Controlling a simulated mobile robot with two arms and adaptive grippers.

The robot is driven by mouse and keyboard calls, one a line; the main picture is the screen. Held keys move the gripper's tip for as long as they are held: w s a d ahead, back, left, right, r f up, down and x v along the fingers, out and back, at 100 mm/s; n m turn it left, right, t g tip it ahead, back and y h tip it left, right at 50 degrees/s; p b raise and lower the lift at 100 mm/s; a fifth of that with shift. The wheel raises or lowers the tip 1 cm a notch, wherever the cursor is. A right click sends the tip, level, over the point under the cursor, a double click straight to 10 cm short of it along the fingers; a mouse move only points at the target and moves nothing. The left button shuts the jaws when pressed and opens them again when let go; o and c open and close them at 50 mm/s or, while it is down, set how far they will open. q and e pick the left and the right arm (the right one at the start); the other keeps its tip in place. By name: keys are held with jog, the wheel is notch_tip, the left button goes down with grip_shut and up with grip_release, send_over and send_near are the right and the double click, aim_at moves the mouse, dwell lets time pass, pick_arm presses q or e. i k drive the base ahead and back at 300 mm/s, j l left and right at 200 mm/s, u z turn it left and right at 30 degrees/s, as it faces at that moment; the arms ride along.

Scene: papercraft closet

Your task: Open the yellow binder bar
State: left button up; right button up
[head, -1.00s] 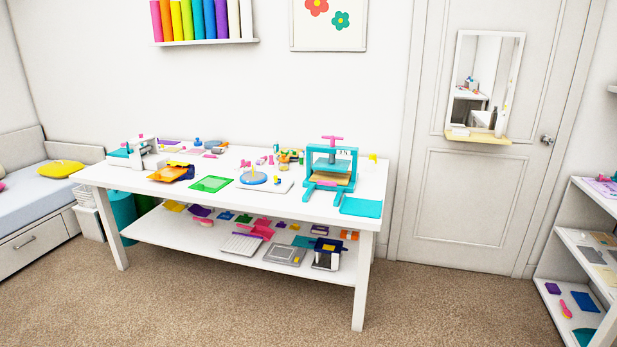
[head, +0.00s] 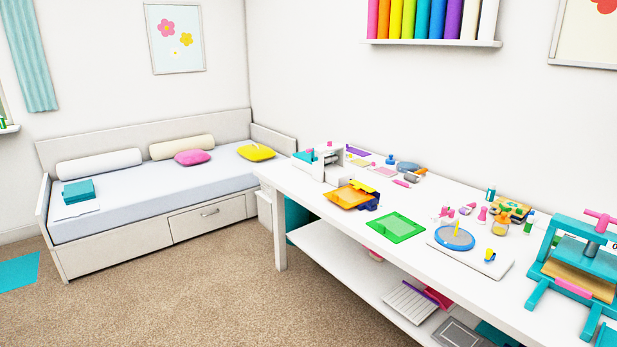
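On the white table (head: 312,205), toward its left end, lies a low orange and dark blue item (head: 347,196). A small yellow bar-like part (head: 362,186) sits along its back right edge; it may be the binder bar, but it is too small to tell whether it is open or shut. Neither of my grippers is in the head view.
A white machine (head: 318,165) stands behind it on the table, and a green mat (head: 396,228) lies to the right. A teal press (head: 580,260) stands at the right. Carpet (head: 200,290) in front is clear.

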aim_at(357, 185)
jog(key=i+j+u, duration=0.2)
jog(key=i, duration=0.7)
jog(key=l, duration=0.1)
